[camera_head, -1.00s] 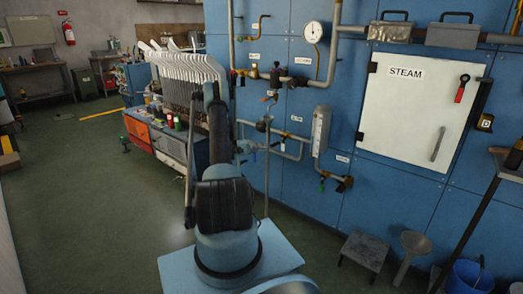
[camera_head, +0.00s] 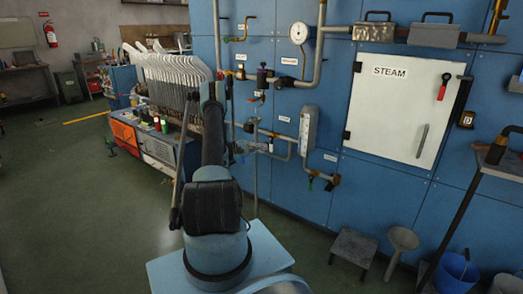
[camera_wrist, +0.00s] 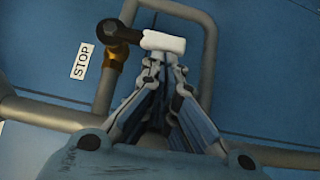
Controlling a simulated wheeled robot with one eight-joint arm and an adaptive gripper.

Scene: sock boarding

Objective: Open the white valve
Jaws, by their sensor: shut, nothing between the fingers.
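In the wrist view, a valve with a white grip (camera_wrist: 164,42) on a dark lever sits on a brass body (camera_wrist: 114,60) in a grey pipe. The lever runs sideways from the valve's pivot to the white grip. My gripper (camera_wrist: 165,72) points at the white grip, its fingertips just below it in the picture. The fingers are shut with nothing held. I cannot tell whether they touch the grip. In the head view my gripper is small among the pipes, and the white grip cannot be made out.
A STOP label (camera_wrist: 82,61) is beside the valve. Grey pipes surround the fingers. In the head view, a white STEAM door (camera_head: 398,110), a gauge (camera_head: 299,33), a stool (camera_head: 353,248) and a blue bucket (camera_head: 456,272) stand to the right. Open floor (camera_head: 70,215) lies left.

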